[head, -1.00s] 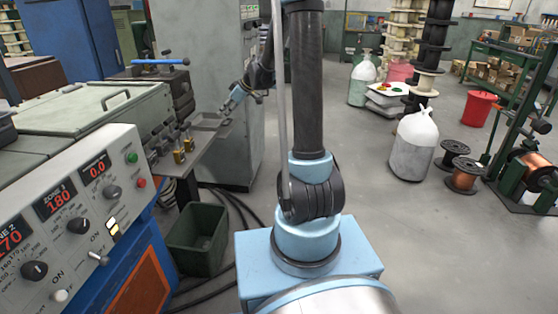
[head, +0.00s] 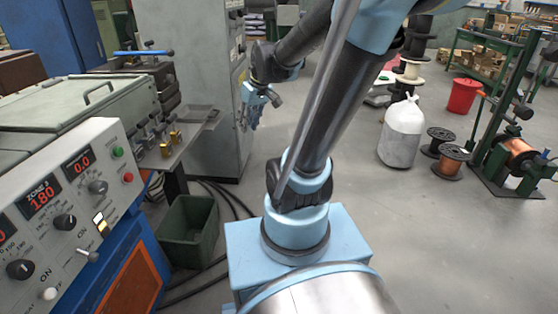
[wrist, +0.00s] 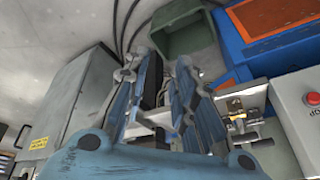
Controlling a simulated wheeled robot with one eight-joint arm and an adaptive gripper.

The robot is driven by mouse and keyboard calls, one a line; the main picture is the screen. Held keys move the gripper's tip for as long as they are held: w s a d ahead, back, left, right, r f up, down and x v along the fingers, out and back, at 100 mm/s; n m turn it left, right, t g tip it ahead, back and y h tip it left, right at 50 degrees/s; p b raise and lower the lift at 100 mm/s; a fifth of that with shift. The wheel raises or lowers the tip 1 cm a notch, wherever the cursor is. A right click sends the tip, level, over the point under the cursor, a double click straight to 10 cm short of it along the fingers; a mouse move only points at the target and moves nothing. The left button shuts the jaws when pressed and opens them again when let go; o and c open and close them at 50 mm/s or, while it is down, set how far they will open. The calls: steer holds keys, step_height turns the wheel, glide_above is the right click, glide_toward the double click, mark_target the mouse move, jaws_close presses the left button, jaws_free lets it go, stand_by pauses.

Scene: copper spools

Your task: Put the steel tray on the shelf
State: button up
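The steel tray (head: 190,113) is a shallow grey rectangular tray. It lies flat on the metal shelf (head: 187,147) at the side of the machine, near its back end, in the head view. My gripper (head: 249,122) is to the right of the tray, apart from it, with its fingers pointing down beside the grey cabinet. In the wrist view the two blue fingers (wrist: 168,62) stand apart with nothing held between their tips. I cannot make out the tray in the wrist view; the fingers may hide it.
Brass pieces (head: 170,143) stand on the shelf in front of the tray. A green bin (head: 188,228) is on the floor below. The grey cabinet (head: 190,60) stands close behind my gripper. A control panel (head: 70,205) is at left.

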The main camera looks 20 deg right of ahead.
steer(key=s+d+f+m+h, duration=0.1)
steer(key=s+d+f+m, duration=0.1)
steer(key=s, duration=0.5)
steer(key=s+d+f+m+g+h, duration=0.1)
steer(key=s+d+f+m, duration=0.2)
steer(key=s+d+f, duration=0.2)
steer(key=s, duration=0.3)
steer(key=shift+s+d+h, duration=0.15)
steer(key=shift+s+h, duration=0.05)
steer(key=shift+h, duration=0.2)
steer(key=shift+w+f, duration=0.2)
steer(key=shift+w, duration=0.35)
